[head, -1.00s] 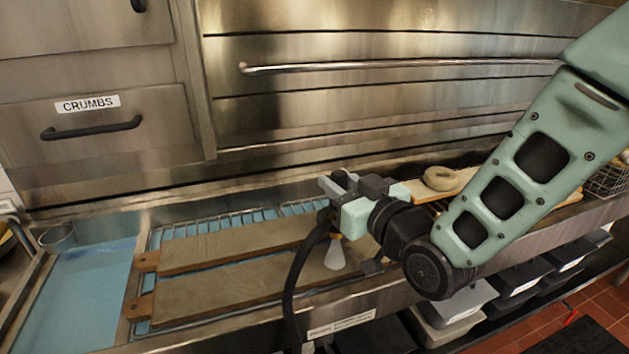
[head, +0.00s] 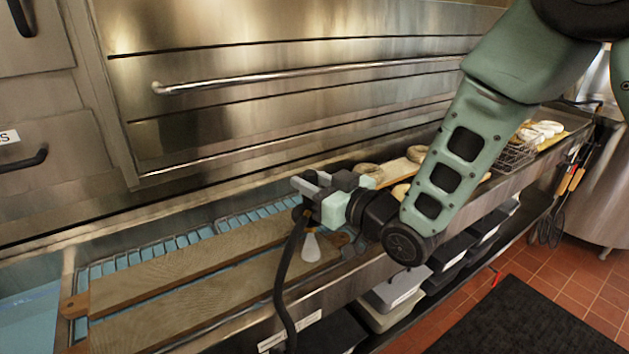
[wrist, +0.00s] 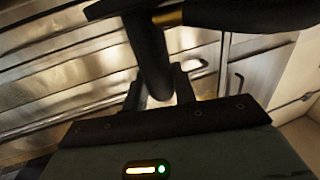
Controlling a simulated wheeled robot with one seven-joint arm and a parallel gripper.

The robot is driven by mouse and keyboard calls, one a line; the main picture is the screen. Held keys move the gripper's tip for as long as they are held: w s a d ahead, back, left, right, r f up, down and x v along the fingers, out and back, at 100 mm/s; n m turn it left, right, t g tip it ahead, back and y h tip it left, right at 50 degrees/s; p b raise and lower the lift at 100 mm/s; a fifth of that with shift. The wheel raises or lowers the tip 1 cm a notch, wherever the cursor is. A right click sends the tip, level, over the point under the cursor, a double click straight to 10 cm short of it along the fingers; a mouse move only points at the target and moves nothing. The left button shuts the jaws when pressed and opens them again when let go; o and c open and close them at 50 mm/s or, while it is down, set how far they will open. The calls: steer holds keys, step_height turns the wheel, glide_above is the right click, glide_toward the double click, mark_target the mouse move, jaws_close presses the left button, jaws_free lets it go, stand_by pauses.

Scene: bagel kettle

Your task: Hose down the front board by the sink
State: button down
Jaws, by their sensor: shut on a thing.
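Two long wooden boards lie side by side on a wire rack over blue water. The front board (head: 205,301) is nearest me, and the back board (head: 185,265) lies behind it. My gripper (head: 311,185) is above the right end of the front board, shut on the dark hose sprayer (wrist: 150,55). Its black hose (head: 287,280) hangs down in front of the counter. A pale cone (head: 311,247) points down from the sprayer toward the front board; I cannot tell whether it is water or nozzle. I cannot tell how wet the boards are.
A steel front with a long handle bar (head: 300,72) rises behind the counter. Bagels (head: 368,174) lie on a board to the right, with a wire basket (head: 514,155) beyond. Dark bins (head: 450,252) sit below. A black mat (head: 520,325) lies on the red floor.

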steer(key=s+a, duration=1.1)
steer(key=a, duration=0.5)
steer(key=s+a, duration=1.1)
steer(key=a, duration=0.6)
steer(key=s+a, duration=1.1)
steer(key=a, duration=0.5)
steer(key=shift+s+a+b, duration=0.25)
steer(key=shift+a+b, duration=0.05)
steer(key=shift+b, duration=0.1)
